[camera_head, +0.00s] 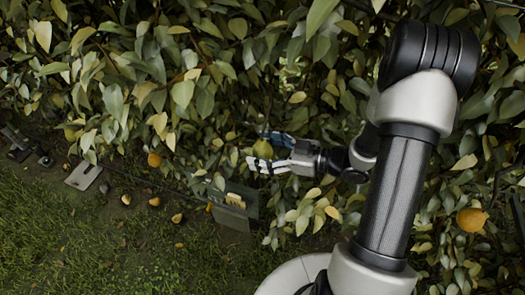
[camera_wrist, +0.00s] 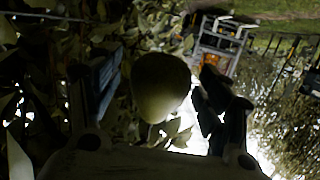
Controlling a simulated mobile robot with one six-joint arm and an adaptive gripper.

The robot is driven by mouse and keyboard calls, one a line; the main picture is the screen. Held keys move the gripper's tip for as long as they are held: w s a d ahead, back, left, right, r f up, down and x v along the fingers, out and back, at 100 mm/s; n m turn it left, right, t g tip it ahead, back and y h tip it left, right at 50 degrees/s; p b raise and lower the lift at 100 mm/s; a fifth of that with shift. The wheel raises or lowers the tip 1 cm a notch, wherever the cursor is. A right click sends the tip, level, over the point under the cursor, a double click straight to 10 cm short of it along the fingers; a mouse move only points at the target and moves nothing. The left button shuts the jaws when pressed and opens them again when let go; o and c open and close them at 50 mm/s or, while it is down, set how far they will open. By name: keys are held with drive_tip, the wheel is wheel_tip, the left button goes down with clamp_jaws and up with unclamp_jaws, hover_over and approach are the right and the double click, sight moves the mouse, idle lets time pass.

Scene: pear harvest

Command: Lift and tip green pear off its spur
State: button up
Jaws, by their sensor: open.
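A green pear (camera_head: 262,149) hangs among the leaves near the middle of the camera_head view. My gripper (camera_head: 256,150) reaches it from the right, with one finger behind the pear and one in front of it. In the camera_wrist view the pear (camera_wrist: 160,87) fills the middle, between the two dark fingers of my gripper (camera_wrist: 158,72). The fingers are open, with gaps visible on both sides of the pear. The spur and stem are not clear in either view.
Dense foliage (camera_head: 185,90) surrounds the gripper. An orange fruit (camera_head: 154,160) hangs to the left and another orange fruit (camera_head: 471,219) to the right. Several small fruits (camera_head: 177,218) lie on the grass, which is otherwise fairly open.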

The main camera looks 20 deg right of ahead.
drive_tip(key=c, duration=1.2)
